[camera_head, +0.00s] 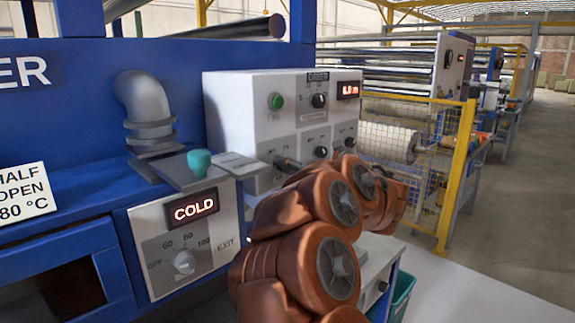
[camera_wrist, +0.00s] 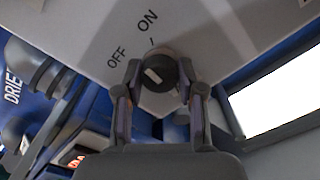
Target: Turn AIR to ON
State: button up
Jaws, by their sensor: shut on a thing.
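In the wrist view, a round dark knob (camera_wrist: 157,76) sits on a pale panel (camera_wrist: 195,35) printed with OFF and ON. Its white mark slants up and left, roughly toward OFF. ON is printed higher and to the right, with a short tick below it. My gripper (camera_wrist: 158,69) is shut on the knob, with one finger on each side. The word AIR cannot be read near this knob. In the head view, my arm reaches toward the white control box (camera_head: 237,98), and it hides most of my gripper and the held knob.
The control box carries a green button (camera_head: 276,101), other dark knobs and a red display (camera_head: 348,90). A COLD display (camera_head: 194,209) and a temperature dial (camera_head: 184,262) are at the lower left. A bent grey pipe (camera_head: 146,100) rises left of the box. A yellow-framed mesh guard (camera_head: 455,180) stands right.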

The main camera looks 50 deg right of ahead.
jog(key=m+p, duration=0.2)
jog(key=m, duration=0.2)
jog(key=shift+m, duration=0.3)
dwell(0.3)
jog(key=o, duration=1.1)
jog(key=shift+o, duration=0.2)
jog(key=shift+s, duration=0.15)
jog(key=s, duration=1.1)
jog(key=shift+s, duration=0.4)
jog(key=shift+a, duration=0.1)
